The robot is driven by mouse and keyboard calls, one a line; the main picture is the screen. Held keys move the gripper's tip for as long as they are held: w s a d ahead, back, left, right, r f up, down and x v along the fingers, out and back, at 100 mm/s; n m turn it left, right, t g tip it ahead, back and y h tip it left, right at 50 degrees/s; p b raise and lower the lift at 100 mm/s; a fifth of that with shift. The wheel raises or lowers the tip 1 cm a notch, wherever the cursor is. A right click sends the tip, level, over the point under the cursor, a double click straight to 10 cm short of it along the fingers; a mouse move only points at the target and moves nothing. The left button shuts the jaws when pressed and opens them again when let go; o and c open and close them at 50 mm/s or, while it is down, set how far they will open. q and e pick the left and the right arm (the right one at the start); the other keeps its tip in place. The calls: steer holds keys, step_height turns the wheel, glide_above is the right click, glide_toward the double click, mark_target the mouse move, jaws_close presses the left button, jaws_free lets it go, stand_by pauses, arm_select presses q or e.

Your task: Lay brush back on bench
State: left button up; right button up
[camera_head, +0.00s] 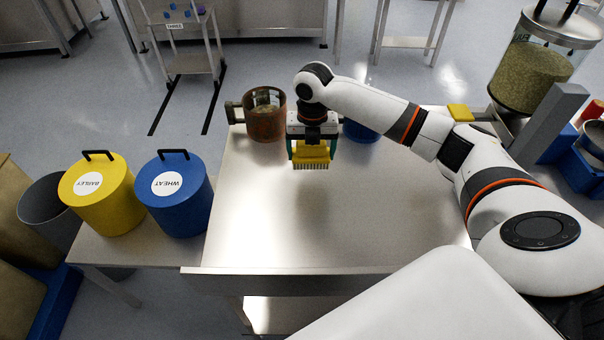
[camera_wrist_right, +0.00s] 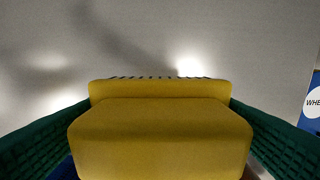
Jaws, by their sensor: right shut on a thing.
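A yellow brush (camera_head: 311,156) with bristles along its lower edge is held in my right gripper (camera_head: 312,150) over the far part of the steel bench (camera_head: 330,222). In the right wrist view the brush (camera_wrist_right: 160,130) fills the lower middle, with a green finger (camera_wrist_right: 45,135) pressed on each side of it. Its bristles point away from the wrist camera, toward the bench surface. I cannot tell the exact gap between bristles and bench. My left gripper does not show in the head view.
A rusty brown pot (camera_head: 264,122) with a handle stands at the bench's far left corner. A blue object (camera_head: 360,132) sits partly hidden behind my right arm. Yellow (camera_head: 97,205) and blue (camera_head: 174,198) lidded bins stand to the left. The bench's middle and front are clear.

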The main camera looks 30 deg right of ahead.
mark_target(311, 160)
step_height(311, 160, down, 2)
steer(key=shift+d+f, duration=0.1)
steer(key=shift+f, duration=0.05)
steer(key=shift+f+p, duration=0.35)
steer(key=shift+f, duration=0.35)
step_height(311, 160, down, 2)
steer(key=shift+f, duration=0.1)
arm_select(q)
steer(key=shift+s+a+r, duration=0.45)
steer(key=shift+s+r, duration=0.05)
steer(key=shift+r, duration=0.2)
arm_select(e)
steer(key=shift+w+f, duration=0.1)
steer(key=shift+f, duration=0.15)
steer(key=o, duration=0.7)
steer(key=shift+f, duration=0.1)
